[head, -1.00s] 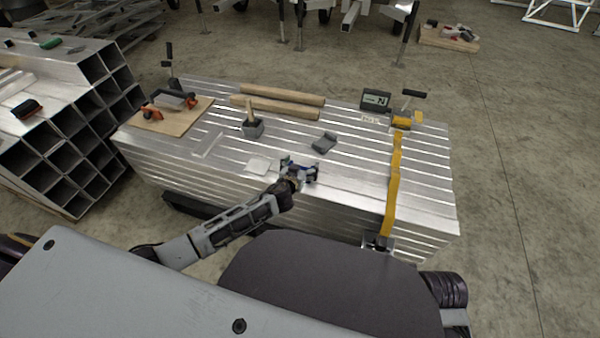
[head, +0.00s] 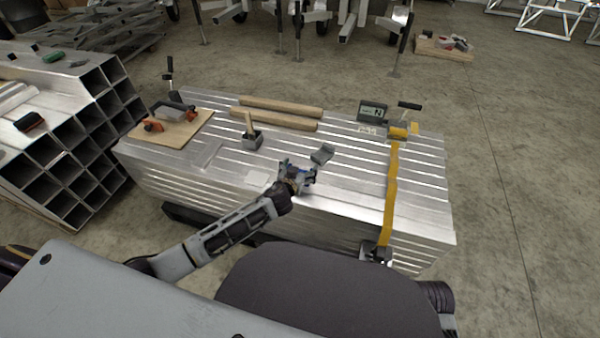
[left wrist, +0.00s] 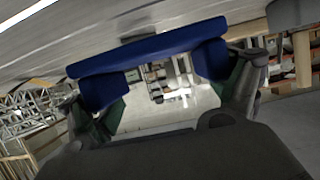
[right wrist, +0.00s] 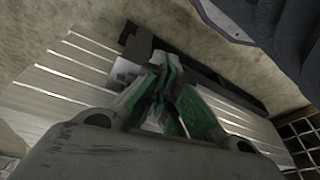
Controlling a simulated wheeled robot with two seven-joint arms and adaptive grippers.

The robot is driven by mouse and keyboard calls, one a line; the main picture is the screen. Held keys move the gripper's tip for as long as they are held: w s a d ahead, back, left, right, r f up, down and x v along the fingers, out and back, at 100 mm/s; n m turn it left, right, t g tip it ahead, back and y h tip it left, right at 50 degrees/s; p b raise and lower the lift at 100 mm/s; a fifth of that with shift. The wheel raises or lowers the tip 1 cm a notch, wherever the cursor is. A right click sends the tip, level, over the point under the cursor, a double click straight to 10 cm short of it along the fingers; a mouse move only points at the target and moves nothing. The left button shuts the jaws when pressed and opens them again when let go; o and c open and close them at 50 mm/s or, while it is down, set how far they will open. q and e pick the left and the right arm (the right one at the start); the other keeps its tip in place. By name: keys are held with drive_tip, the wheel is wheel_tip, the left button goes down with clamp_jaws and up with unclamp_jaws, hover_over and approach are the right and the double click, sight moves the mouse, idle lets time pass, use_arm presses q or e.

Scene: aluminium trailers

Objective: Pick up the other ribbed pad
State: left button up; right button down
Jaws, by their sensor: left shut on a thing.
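My left gripper (head: 298,174) is low over the near half of the ribbed metal stack. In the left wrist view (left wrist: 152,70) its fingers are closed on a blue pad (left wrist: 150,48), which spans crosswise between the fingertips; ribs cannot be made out. A small grey folded-looking piece (head: 322,154) lies on the stack just beyond and right of the left gripper; I cannot tell whether it is ribbed. My right gripper (right wrist: 165,65) shows only in its own wrist view, its green-lined fingers brought together with nothing visible between them.
Square tubes (head: 80,150) stand at left.

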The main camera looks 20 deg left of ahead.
use_arm(q)
drive_tip(key=shift+r+p, duration=0.75)
drive_tip(key=shift+r, duration=1.75)
use_arm(e)
drive_tip(key=shift+s+d+f, duration=0.15)
drive_tip(key=shift+f, duration=0.45)
drive_tip(key=shift+s+d+f, duration=0.1)
drive_tip(key=shift+f, duration=0.5)
use_arm(q)
drive_tip(key=shift+s+f, duration=0.1)
